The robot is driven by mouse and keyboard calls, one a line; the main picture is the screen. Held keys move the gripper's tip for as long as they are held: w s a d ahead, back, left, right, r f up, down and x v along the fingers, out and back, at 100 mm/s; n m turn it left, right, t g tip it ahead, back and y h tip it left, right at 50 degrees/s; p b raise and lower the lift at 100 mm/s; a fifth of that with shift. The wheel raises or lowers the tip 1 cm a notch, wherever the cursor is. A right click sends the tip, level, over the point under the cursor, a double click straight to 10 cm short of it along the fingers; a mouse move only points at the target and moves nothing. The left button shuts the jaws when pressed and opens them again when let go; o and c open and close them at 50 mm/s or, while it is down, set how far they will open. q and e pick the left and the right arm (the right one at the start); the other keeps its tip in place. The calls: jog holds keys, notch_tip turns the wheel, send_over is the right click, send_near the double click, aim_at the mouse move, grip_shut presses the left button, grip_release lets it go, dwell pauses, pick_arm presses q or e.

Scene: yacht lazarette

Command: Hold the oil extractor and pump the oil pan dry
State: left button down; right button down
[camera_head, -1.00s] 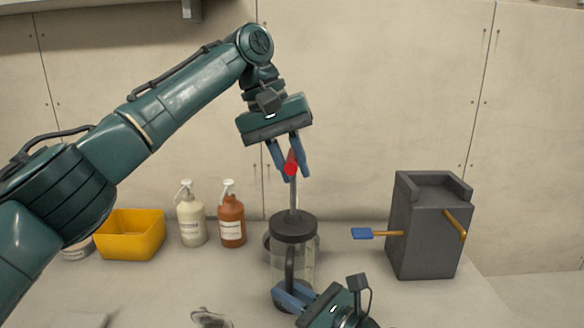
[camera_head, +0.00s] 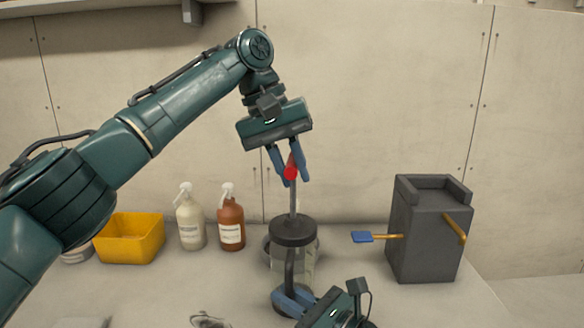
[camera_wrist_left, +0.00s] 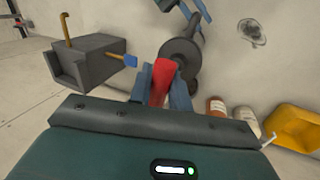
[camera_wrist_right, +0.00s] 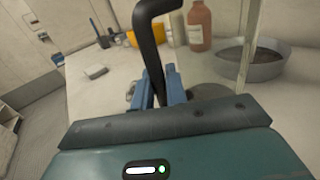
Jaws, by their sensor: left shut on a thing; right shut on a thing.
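The oil extractor is a clear cylinder (camera_head: 308,262) with a dark lid (camera_head: 293,231), a thin upright rod (camera_head: 293,200) and a red handle (camera_head: 290,171) on top. My left gripper (camera_head: 296,180) is shut on the red handle, well above the lid; the handle also shows between its fingers in the left wrist view (camera_wrist_left: 160,82). My right gripper (camera_wrist_right: 157,78) is shut on the extractor's black side handle (camera_wrist_right: 147,40), low at its front. A round grey pan with a dark inside (camera_wrist_right: 250,68) sits on the bench behind the extractor, mostly hidden in the head view.
A cream pump bottle (camera_head: 190,220), a brown bottle (camera_head: 231,225) and a yellow bin (camera_head: 130,240) stand to the left. A dark grey box (camera_head: 427,235) with orange levers and a blue paddle (camera_head: 361,237) stands to the right. A clear object (camera_head: 209,319) lies at the front.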

pick_arm(q)
jog(key=shift+f, duration=0.1)
jog(key=shift+f, duration=3.05)
jog(key=shift+r, duration=3.3)
jog(key=shift+f, duration=0.2)
